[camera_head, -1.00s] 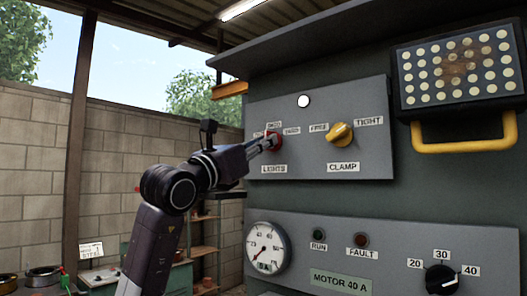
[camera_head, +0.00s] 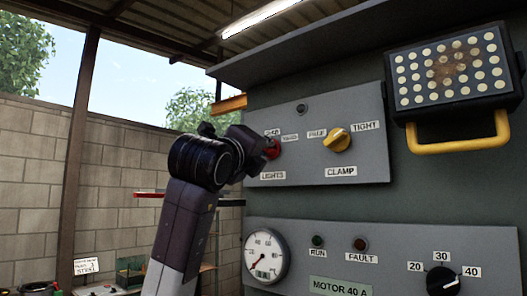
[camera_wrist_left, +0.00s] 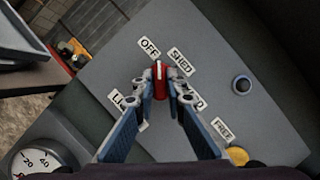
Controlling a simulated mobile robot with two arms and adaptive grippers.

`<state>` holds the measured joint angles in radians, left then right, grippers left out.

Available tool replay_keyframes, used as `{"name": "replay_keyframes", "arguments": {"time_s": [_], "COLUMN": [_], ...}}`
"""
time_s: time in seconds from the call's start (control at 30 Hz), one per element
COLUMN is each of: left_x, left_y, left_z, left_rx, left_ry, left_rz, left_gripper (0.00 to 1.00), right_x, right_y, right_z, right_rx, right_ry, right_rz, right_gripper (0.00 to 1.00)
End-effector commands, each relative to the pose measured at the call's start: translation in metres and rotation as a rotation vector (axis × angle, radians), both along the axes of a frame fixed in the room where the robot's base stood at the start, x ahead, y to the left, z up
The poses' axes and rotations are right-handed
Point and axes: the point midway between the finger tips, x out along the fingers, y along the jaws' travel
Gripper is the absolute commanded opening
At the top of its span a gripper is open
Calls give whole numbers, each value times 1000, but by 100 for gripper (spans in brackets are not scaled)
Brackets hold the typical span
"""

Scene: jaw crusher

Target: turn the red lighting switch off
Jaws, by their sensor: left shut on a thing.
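The red lighting switch (camera_head: 273,149) is on the grey upper panel, above the LIGHTS label (camera_head: 272,176). My left gripper (camera_head: 265,147) reaches it from the left, and its wrist covers part of the labels. In the left wrist view, the two fingers of the gripper (camera_wrist_left: 160,86) are shut on the sides of the red switch (camera_wrist_left: 160,82). The white mark on the switch points up, close to the OFF label (camera_wrist_left: 149,47) and left of the SHED label (camera_wrist_left: 181,61). The small round lamp (camera_head: 301,108) above is dark. My right gripper is not in view.
The yellow clamp knob (camera_head: 337,139) sits right of the switch on the same panel. Below are a gauge (camera_head: 265,257) and a black knob (camera_head: 442,281). Open space lies to the left.

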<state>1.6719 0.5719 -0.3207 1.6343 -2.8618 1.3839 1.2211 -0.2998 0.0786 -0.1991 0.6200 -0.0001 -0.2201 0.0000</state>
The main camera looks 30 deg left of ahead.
Motion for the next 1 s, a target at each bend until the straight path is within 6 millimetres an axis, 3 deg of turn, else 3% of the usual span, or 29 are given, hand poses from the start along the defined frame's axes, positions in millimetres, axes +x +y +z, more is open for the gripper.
{"name": "replay_keyframes", "arguments": {"time_s": [0.4,0.9,0.93,1.0], "left_x": [-1,-1,-1,-1], "left_y": [0,0,0,0], "left_z": [3,3,3,3], "left_rx": [-168,-187,-187,-186], "left_ry": [7,9,9,9], "left_rz": [-1,-2,-2,-2], "left_gripper": [0,0,12,20], "right_x": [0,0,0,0], "right_y": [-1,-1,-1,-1], "right_z": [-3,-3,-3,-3], "right_rx": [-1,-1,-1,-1], "right_ry": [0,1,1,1], "right_rz": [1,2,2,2], "right_gripper": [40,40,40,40]}}
